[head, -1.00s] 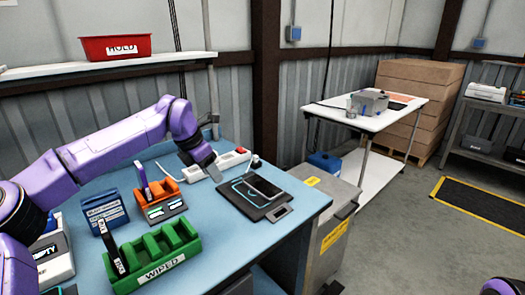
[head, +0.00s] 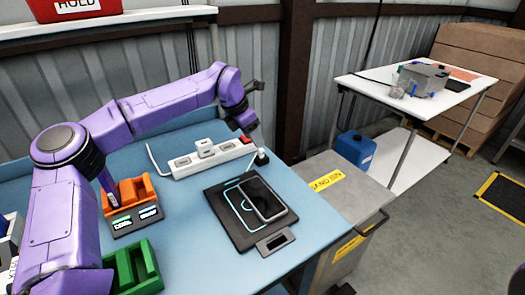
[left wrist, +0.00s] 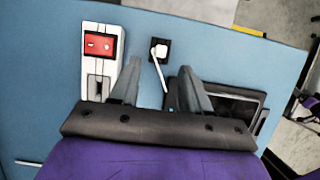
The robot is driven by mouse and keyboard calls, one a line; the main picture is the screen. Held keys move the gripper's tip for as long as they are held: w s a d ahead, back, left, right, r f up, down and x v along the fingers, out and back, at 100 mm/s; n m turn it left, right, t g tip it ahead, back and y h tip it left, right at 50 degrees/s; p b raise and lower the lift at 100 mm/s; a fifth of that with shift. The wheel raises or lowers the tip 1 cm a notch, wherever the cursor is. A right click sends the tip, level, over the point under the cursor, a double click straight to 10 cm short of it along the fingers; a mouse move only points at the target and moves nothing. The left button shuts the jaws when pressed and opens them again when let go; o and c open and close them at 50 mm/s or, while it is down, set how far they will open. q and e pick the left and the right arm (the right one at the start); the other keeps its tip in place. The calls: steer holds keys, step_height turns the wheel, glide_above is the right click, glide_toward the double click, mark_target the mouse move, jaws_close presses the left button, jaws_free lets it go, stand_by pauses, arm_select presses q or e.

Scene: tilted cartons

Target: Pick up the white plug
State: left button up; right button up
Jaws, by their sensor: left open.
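A white cube-shaped plug (head: 205,148) sits on top of the white power strip (head: 188,165), near its middle, in the head view. My left gripper (head: 245,122) is above and behind the strip's right end, to the right of the plug and apart from it. In the left wrist view its jaws (left wrist: 160,70) are open with nothing between them. The strip's red-switch end (left wrist: 99,45) shows there left of the fingers; the cube-shaped plug is not visible there. A small white piece on a black square (left wrist: 160,48) lies beyond the fingertips. My right gripper is out of view.
A dark pad (head: 230,225) with a phone (head: 264,200) lies right of the strip. An orange holder (head: 133,200) and a green rack (head: 135,268) stand at the left. Blue tabletop (head: 190,228) is bare between them.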

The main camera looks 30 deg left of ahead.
mark_target(260, 150)
arm_select(q)
steer(key=p+x, duration=0.1)
steer(key=x, duration=0.6)
steer(key=shift+r+p, duration=0.1)
steer(key=shift+p, duration=0.2)
steer(key=shift+s+r, duration=0.15)
steer(key=shift+s, duration=0.1)
steer(key=shift+w, duration=0.1)
jaws_close()
